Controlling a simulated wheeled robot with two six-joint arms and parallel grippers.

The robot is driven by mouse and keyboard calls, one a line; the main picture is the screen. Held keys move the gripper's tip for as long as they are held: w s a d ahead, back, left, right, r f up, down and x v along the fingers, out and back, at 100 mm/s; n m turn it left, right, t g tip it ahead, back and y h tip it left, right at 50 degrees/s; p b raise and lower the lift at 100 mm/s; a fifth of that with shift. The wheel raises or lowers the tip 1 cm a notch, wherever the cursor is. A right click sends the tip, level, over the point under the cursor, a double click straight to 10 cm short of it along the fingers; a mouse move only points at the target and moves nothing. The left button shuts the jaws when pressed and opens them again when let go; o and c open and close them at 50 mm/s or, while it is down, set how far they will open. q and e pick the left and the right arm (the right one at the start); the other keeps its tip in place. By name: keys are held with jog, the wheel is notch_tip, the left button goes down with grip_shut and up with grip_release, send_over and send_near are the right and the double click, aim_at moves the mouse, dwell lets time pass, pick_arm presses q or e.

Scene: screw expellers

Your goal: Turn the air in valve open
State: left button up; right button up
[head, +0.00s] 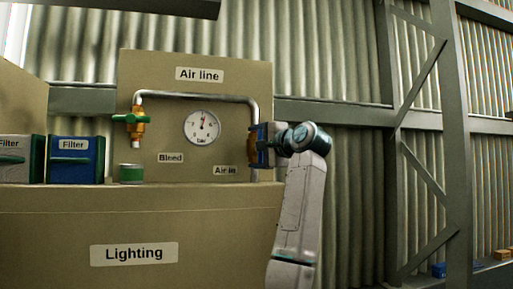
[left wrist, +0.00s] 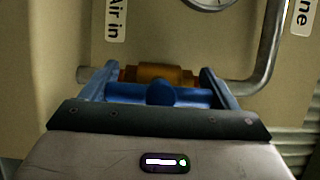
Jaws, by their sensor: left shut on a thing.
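The air in valve has a brass body (head: 251,148) on the right vertical run of the pipe, above the "Air in" label (head: 226,170). In the left wrist view the brass body (left wrist: 160,74) sits behind a blue handle (left wrist: 160,95). The handle appears to lie along the pipe, with a rounded hub in its middle. My left gripper (head: 263,146) is at the valve from the right and partly hides it. In the left wrist view its two fingers are on either side of the handle, shut on it. My right gripper is not in view.
The grey pipe (head: 195,94) runs across the panel to a green-handled bleed valve (head: 131,118). A round gauge (head: 202,127) has its needle pointing about upward. Filter boxes (head: 75,158) and a small green-banded can (head: 131,174) stand at left. Space right of the panel is open.

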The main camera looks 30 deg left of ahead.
pick_arm(q)
jog(key=shift+f, duration=0.15)
jog(key=o, duration=0.9)
jog(key=shift+s+d, duration=0.1)
jog(key=shift+d, duration=0.15)
jog(key=b+v, duration=0.5)
jog(key=v, duration=0.5)
